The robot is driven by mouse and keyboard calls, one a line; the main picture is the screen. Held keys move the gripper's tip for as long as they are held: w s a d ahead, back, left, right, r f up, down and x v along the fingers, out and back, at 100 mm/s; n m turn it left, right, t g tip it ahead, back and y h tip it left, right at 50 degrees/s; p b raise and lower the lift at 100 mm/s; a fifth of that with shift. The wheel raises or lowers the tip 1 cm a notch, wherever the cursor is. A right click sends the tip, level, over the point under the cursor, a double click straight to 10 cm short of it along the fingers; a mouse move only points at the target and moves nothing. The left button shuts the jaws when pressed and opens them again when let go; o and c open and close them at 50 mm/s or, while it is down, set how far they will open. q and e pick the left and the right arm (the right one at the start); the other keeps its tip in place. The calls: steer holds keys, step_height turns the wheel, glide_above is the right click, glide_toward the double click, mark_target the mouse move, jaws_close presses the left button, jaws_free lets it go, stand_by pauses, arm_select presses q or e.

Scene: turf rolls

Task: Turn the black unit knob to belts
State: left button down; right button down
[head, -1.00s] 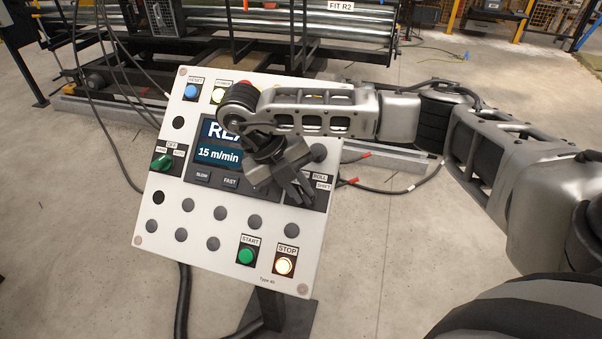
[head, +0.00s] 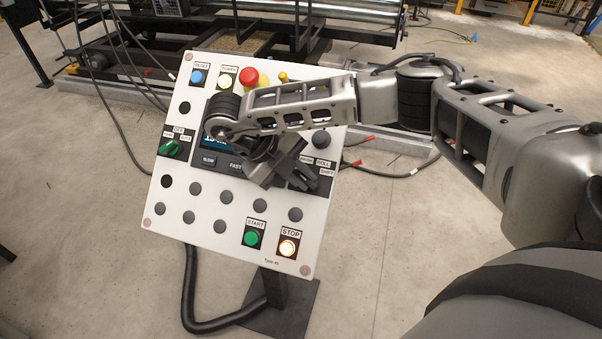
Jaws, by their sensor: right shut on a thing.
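A white tilted control panel (head: 170,205) stands in the middle of the head view. My right gripper (head: 308,181) is at its right side, shut at the selector with the "ROLL" and "SHIFT" labels (head: 325,168). The black knob itself is hidden between and behind the fingers, so I cannot read its pointer. I see no "belts" label. My left gripper is not in view.
A green selector (head: 171,148) is at the panel's left. A red mushroom button (head: 249,77) is at the top. Green START (head: 253,238) and lit STOP (head: 287,247) buttons are below the gripper. My wrist covers most of the display (head: 212,140).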

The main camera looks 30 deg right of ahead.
steer(key=c, duration=1.4)
jaws_free()
steer(key=shift+f, duration=0.1)
steer(key=shift+c, duration=0.2)
steer(key=v, duration=1.6)
steer(key=shift+f, duration=0.1)
